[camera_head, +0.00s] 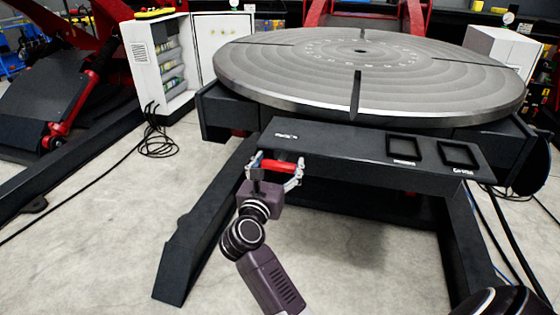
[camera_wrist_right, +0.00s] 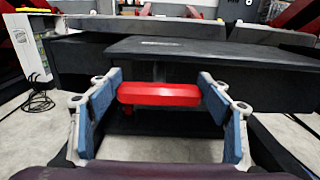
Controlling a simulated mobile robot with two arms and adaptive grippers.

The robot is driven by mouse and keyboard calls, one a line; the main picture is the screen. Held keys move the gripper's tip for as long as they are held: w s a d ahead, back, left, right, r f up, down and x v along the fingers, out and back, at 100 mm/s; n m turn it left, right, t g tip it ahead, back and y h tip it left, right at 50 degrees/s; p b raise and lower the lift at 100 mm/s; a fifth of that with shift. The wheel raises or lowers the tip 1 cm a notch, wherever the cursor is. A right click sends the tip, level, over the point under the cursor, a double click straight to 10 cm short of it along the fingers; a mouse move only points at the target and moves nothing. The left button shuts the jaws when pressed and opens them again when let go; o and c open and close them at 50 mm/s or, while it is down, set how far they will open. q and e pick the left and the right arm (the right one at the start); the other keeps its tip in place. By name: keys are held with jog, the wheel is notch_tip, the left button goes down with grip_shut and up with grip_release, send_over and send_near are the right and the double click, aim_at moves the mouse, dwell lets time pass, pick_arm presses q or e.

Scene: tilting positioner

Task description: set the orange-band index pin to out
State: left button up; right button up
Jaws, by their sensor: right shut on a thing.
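A red bar-shaped handle (camera_head: 278,166) is at the front left of the dark shelf (camera_head: 345,142), just below its front edge. It also shows in the right wrist view (camera_wrist_right: 158,94), lying level. My right gripper (camera_head: 276,170) is shut on this red handle, with one blue-padded finger at each end of it in the right wrist view (camera_wrist_right: 160,88). A small red piece shows below and behind the handle. No orange band can be made out, and the pin's shaft is hidden. My left gripper is not in view.
The large round grey turntable (camera_head: 300,70) is above and behind the shelf. Two dark square frames (camera_head: 404,147) sit on the shelf's right part. A dark support leg (camera_head: 205,225) stands to the left. Cables (camera_head: 158,140) lie on the floor beside a white cabinet (camera_head: 160,75).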

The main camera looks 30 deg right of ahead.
jog(key=v, duration=0.3)
jog(key=shift+f, duration=0.15)
jog(key=o, duration=1.7)
jog(key=shift+s+a, duration=0.1)
jog(key=shift+a, duration=0.05)
